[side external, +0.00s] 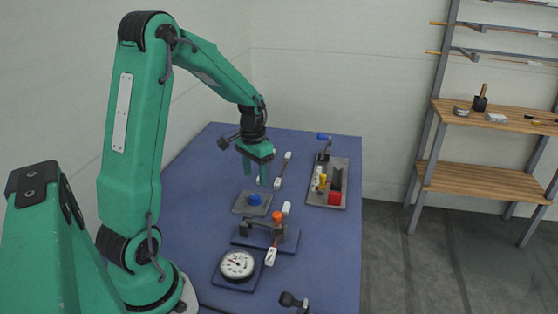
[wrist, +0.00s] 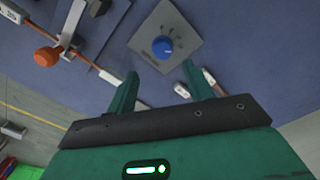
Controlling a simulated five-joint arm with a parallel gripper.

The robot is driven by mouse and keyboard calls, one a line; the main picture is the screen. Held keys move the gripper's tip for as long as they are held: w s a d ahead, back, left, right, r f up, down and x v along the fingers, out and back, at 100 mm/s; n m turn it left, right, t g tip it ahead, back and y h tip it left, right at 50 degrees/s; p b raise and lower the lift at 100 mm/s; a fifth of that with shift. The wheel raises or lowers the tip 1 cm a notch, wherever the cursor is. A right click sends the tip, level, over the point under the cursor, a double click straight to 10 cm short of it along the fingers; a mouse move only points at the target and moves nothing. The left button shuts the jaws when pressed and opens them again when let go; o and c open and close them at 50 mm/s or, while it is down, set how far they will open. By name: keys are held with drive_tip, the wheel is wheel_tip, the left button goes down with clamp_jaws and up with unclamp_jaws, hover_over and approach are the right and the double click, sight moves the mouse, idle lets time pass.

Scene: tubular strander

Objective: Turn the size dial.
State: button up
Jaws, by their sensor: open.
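The size dial seems to be the blue knob (side external: 254,199) on a square grey plate (side external: 240,207), lying on the blue table. In the wrist view the blue knob (wrist: 162,47) sits on its plate (wrist: 185,25), with small dark marks around it. My gripper (side external: 256,175) is open and empty above the table, a little beyond the plate in the side view. In the wrist view my gripper's (wrist: 160,72) two fingers point towards the knob, one to each side of it, and do not touch it. Nothing hides the knob.
A block with an orange-knobbed lever (side external: 277,216) stands near the plate; the orange knob (wrist: 47,56) shows in the wrist view. A round white gauge (side external: 237,264) lies nearer the camera. A grey tray (side external: 315,198) with a red block is to the right. Wooden shelves (side external: 490,120) stand beyond the table.

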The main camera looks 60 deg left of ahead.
sight(255, 196)
drive_tip(key=shift+f, duration=0.15)
drive_tip(key=shift+a+f, duration=0.2)
drive_tip(key=shift+f, duration=3.6)
drive_tip(key=c, duration=1)
